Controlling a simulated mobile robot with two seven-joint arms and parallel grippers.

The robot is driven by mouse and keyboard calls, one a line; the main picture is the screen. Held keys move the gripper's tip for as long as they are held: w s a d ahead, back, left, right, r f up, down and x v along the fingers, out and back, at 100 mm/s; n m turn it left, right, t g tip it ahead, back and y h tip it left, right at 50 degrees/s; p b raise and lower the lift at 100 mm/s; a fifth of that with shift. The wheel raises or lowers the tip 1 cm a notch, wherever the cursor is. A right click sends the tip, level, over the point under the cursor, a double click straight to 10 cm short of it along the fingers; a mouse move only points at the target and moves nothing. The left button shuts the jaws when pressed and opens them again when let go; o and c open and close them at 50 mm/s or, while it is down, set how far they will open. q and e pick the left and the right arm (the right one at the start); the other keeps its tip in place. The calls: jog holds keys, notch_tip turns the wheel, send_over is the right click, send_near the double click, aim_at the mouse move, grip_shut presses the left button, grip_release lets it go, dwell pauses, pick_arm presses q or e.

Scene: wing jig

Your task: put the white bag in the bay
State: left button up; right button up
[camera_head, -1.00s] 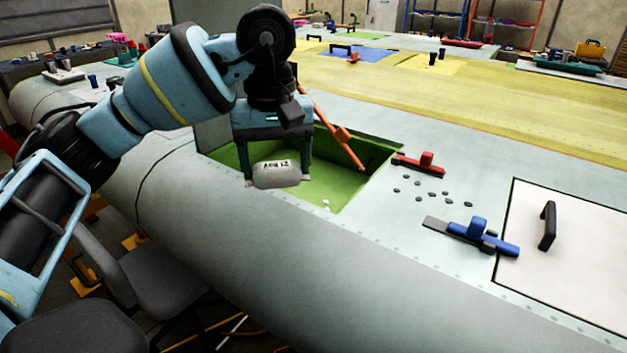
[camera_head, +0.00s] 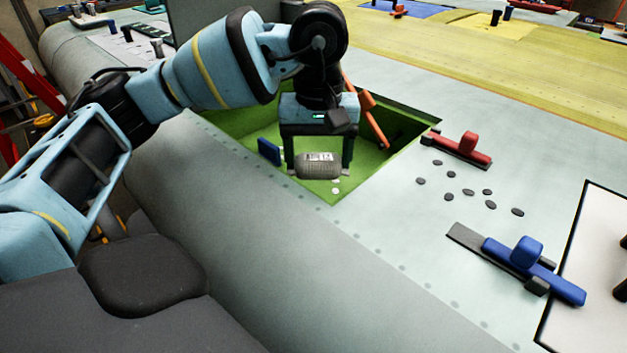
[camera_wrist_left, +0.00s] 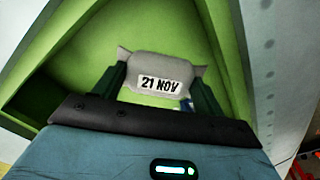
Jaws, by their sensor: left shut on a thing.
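The white bag (camera_head: 318,170), greyish with a dark-lettered label, is between the fingers of my left gripper (camera_head: 319,164). In the left wrist view the bag (camera_wrist_left: 150,68) shows its label reading "21 NOV", and both fingers (camera_wrist_left: 158,90) flank it. My left gripper is shut on the bag. The bay (camera_head: 370,158) is a green-lined opening in the grey wing surface. The bag appears over or within this opening; its height above the green floor is hard to tell. My right gripper is not in view.
An orange bar (camera_head: 371,118) leans at the bay's far side, and a blue piece (camera_head: 269,152) stands at its left. A red clamp (camera_head: 462,148), several dark discs (camera_head: 468,192) and a blue clamp (camera_head: 527,262) lie right of the opening, near a white panel (camera_head: 590,270).

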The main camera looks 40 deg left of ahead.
aim_at(319, 157)
pick_arm(q)
jog(key=shift+f, duration=3.25)
jog(key=shift+f, duration=0.15)
jog(key=o, duration=1)
notch_tip(319, 157, up, 12)
jog(key=shift+r, duration=0.2)
